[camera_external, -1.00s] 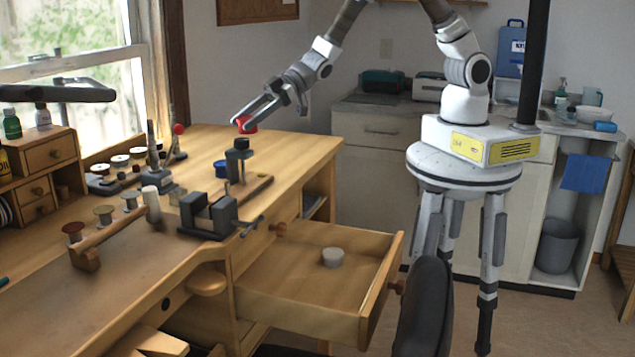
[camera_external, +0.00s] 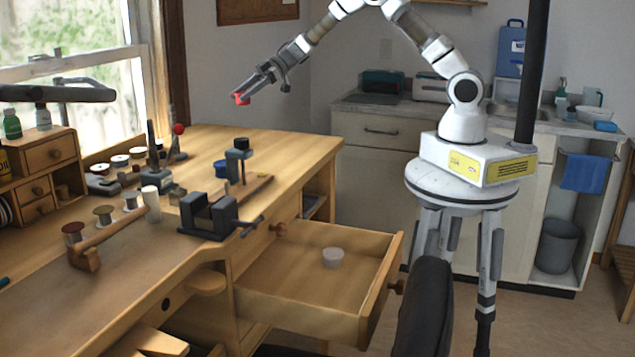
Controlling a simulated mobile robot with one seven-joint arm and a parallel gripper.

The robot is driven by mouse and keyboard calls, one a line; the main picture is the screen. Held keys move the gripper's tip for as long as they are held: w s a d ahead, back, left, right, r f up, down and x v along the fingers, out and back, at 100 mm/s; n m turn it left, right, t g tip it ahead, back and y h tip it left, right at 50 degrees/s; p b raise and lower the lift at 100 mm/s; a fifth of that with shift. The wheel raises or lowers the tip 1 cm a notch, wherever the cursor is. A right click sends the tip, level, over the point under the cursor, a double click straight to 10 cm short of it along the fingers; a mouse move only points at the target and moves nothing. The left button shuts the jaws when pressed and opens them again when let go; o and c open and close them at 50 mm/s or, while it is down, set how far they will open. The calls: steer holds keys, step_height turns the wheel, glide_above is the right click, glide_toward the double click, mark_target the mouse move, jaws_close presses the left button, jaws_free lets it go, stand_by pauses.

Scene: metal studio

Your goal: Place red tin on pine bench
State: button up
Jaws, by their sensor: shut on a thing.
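The red tin (camera_external: 241,99) is small and is held at the tip of my gripper (camera_external: 243,95). My gripper is shut on it and holds it in the air above the far part of the pine bench. The pine bench (camera_external: 265,157) is a light wooden workbench with its drawer (camera_external: 300,300) pulled open on the right side. The tin appears clear of the bench top and of the tools below it. The fingers partly cover the tin.
A black vise-like clamp (camera_external: 207,217), a dark upright stand (camera_external: 237,165) and a blue lid-like item (camera_external: 221,169) stand on the bench. Spools line its left side. A whitish cup (camera_external: 333,258) sits in the open drawer. The bench's far right corner is clear.

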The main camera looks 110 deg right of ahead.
steer(key=shift+d+f, duration=0.1)
steer(key=shift+f, duration=0.1)
glide_above(219, 149)
step_height(219, 149, down, 7)
steer(key=shift+r+b, duration=0.15)
steer(key=shift+b, duration=0.3)
steer(key=shift+f, duration=1.95)
steer(key=shift+f, duration=0.1)
steer(key=o, duration=1.4)
steer(key=shift+f, duration=0.1)
steer(key=shift+c, duration=0.2)
steer(key=shift+r, duration=0.25)
steer(key=v, duration=1.2)
steer(key=shift+s+f, duration=0.1)
